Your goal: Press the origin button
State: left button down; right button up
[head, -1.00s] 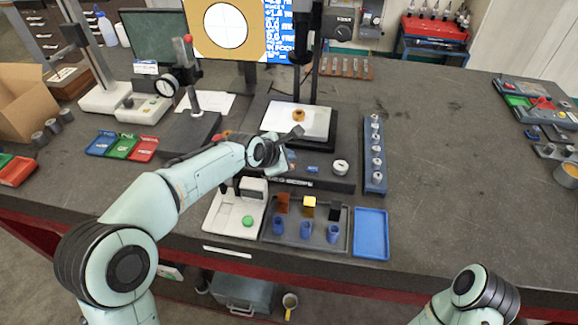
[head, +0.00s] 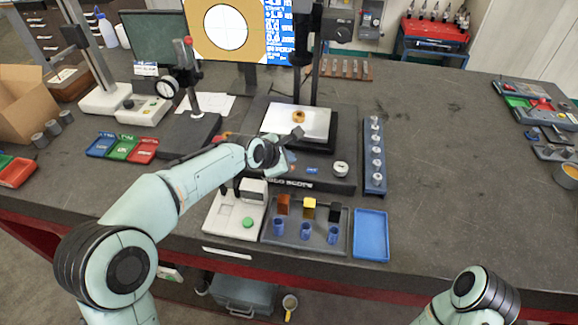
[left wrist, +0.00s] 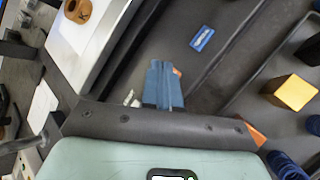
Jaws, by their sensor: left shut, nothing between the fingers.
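My left gripper (head: 290,160) hangs over the left part of the dark measuring-scope base (head: 340,178) in the head view. Its blue fingers (left wrist: 162,82) are together and empty in the left wrist view. A small blue rectangle with a pale mark (left wrist: 203,38) lies on the dark base, apart from the fingertips; it also shows in the head view (head: 312,170). I cannot read whether it is the origin button. A round white knob (head: 340,169) sits to its right. My right arm shows at the lower right, but its gripper is out of view.
A brown ring (head: 299,116) sits on the white stage (head: 285,122) behind. A pale device with a green button (head: 248,222), a grey tray (head: 275,240) with coloured blocks and blue cups, and an empty blue tray (head: 370,252) stand in front.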

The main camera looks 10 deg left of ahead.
dwell(0.8)
pick_arm(q)
jog(key=shift+f, duration=0.45)
pick_arm(e)
jog(key=shift+s+f, duration=0.2)
jog(key=shift+f, duration=0.1)
pick_arm(q)
jog(key=shift+f+b, duration=0.4)
jog(key=shift+b, duration=0.05)
pick_arm(e)
jog(key=shift+s+f, duration=0.1)
jog(key=shift+f, duration=0.1)
pick_arm(q)
jog(key=shift+r, duration=0.1)
jog(key=shift+r+p, duration=0.5)
jog(key=shift+r, duration=0.2)
pick_arm(e)
jog(key=shift+w+r, duration=0.4)
jog(key=shift+r, duration=0.2)
pick_arm(q)
jog(key=shift+r, duration=0.1)
